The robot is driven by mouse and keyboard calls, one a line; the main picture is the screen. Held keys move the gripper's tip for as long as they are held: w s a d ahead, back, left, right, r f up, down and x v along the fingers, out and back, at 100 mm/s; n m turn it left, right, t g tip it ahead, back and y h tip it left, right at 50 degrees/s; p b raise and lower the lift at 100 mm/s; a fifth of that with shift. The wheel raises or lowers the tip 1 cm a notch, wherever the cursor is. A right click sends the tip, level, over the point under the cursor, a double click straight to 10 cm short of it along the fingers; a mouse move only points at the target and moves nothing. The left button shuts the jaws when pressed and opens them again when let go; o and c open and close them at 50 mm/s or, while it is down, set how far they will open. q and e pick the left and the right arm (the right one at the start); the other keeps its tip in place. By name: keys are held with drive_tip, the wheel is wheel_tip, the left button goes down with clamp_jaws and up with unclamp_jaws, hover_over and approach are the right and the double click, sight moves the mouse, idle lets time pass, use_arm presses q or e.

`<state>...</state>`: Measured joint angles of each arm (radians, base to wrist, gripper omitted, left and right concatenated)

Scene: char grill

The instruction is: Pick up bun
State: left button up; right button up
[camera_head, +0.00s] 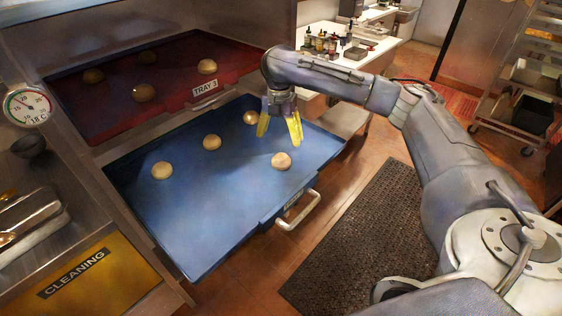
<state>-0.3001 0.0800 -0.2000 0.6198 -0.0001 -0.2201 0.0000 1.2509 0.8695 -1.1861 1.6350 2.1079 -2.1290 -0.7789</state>
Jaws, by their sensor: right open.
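Several round tan buns lie on the blue tray (205,220), which is pulled out like a drawer. One bun (281,161) sits near the tray's front right. Another bun (251,117) is near its back right, one bun (211,142) is in the middle, and one bun (161,170) is at the left. My right gripper (280,137) has yellow fingers and points down above the right part of the tray. It is open and empty, between the back right bun and the front right bun. My left gripper is not in view.
A red tray (110,118) labelled TRAY 3 holds more buns behind the blue tray. The blue tray has a front handle (299,210). A dark floor mat (365,235) lies at the right. A white table (345,62) with bottles stands behind.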

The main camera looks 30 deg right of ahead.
sight(281, 157)
drive_tip(key=shift+d+f, duration=0.15)
drive_tip(key=shift+f, duration=5.8)
drive_tip(key=c, duration=1.2)
drive_tip(key=shift+r, duration=0.1)
drive_tip(key=shift+c, duration=0.2)
